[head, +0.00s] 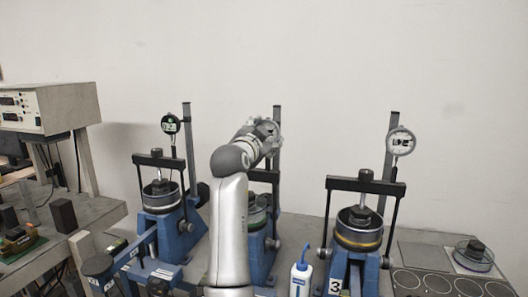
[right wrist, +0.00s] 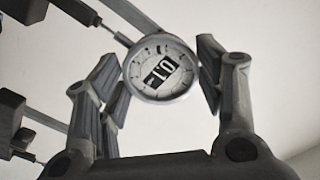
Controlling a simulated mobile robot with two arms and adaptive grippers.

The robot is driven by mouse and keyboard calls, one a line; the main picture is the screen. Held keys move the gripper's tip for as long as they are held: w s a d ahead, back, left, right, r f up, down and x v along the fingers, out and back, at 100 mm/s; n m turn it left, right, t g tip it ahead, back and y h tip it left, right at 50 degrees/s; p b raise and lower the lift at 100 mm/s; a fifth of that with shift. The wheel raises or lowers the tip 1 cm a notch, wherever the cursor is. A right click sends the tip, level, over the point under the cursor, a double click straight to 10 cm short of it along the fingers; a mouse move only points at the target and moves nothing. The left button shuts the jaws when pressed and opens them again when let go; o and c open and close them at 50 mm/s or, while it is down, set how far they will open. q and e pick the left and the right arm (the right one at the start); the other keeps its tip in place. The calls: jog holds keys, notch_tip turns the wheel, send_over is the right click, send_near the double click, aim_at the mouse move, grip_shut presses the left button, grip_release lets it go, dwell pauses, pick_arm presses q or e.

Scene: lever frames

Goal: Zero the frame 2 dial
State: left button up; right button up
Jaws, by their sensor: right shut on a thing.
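The frame 2 dial (right wrist: 160,67) is a round gauge with a pale face and a dark window with tilted white digits, which I cannot read for sure. In the right wrist view it sits between the two fingers of my right gripper (right wrist: 162,72), which is shut on its rim. In the head view my right arm reaches up from the bottom, and the gripper (head: 270,133) is at the dial, mostly covering it. Frame 2 (head: 258,238), the middle blue lever frame, is partly hidden behind my arm. My left gripper is not in view.
A left blue frame (head: 170,228) carries a small dark dial (head: 171,124). A right blue frame (head: 350,265), marked 3, carries a larger pale dial (head: 401,141). A white bottle (head: 301,280) stands right of my arm. A grey instrument box (head: 45,108) is at far left.

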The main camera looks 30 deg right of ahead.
jog(key=shift+w+r+m+b, duration=0.1)
jog(key=shift+m+b, duration=0.75)
jog(key=shift+m, duration=0.5)
jog(key=shift+r+m+b, duration=0.1)
jog(key=shift+m+b, duration=0.7)
jog(key=shift+m, duration=0.55)
jog(key=shift+r, duration=0.1)
jog(key=o, duration=1)
jog(key=shift+w+f, duration=0.2)
jog(key=shift+s+r, duration=0.1)
